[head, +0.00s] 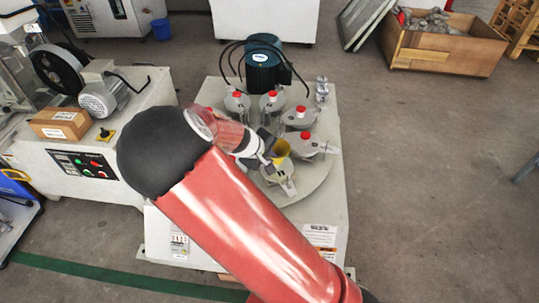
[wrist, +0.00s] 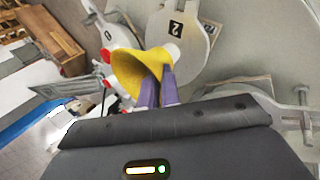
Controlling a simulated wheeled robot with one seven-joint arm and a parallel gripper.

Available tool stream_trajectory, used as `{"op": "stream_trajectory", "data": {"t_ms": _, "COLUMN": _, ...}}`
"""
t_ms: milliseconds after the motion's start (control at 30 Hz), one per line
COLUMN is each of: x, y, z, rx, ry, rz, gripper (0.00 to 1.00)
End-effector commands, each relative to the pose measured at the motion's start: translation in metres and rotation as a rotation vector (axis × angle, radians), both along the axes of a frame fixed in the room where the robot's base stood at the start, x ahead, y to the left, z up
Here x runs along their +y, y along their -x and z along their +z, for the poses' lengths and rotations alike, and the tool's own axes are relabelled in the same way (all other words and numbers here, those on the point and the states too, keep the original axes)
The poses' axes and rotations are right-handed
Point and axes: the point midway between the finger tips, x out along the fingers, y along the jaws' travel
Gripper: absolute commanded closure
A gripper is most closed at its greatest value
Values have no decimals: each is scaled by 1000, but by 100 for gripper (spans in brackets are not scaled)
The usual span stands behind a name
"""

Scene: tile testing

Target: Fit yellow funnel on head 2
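The yellow funnel (head: 282,149) is at my gripper (head: 269,151), above the front of the round turntable in the head view. In the wrist view the funnel (wrist: 127,62) is tilted, with its wide mouth toward the camera. The purple fingers (wrist: 158,90) of my gripper are closed around its wall. Head 2 (wrist: 190,30) is the grey disc marked 2, just beyond the funnel. A pale round stub (wrist: 173,53) shows on its near edge, close beside the funnel; I cannot tell whether they touch. In the head view a capless disc (head: 279,173) lies under the funnel, partly hidden.
Other heads with red caps (head: 301,113) ring the turntable (head: 318,178). A dark green motor (head: 263,64) with black cables stands behind them. A clear small bottle-like item (head: 322,89) stands at the right rear.

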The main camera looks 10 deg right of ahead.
Motion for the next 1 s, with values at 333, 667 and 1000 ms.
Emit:
{"op": "stream_trajectory", "data": {"t_ms": 333, "x": 0, "y": 0, "z": -3, "rx": 0, "ry": 0, "rz": 0, "gripper": 100}}
{"op": "stream_trajectory", "data": {"t_ms": 667, "x": 0, "y": 0, "z": -8, "rx": 0, "ry": 0, "rz": 1, "gripper": 100}}
{"op": "stream_trajectory", "data": {"t_ms": 1000, "x": 0, "y": 0, "z": -8, "rx": 0, "ry": 0, "rz": 0, "gripper": 89}}
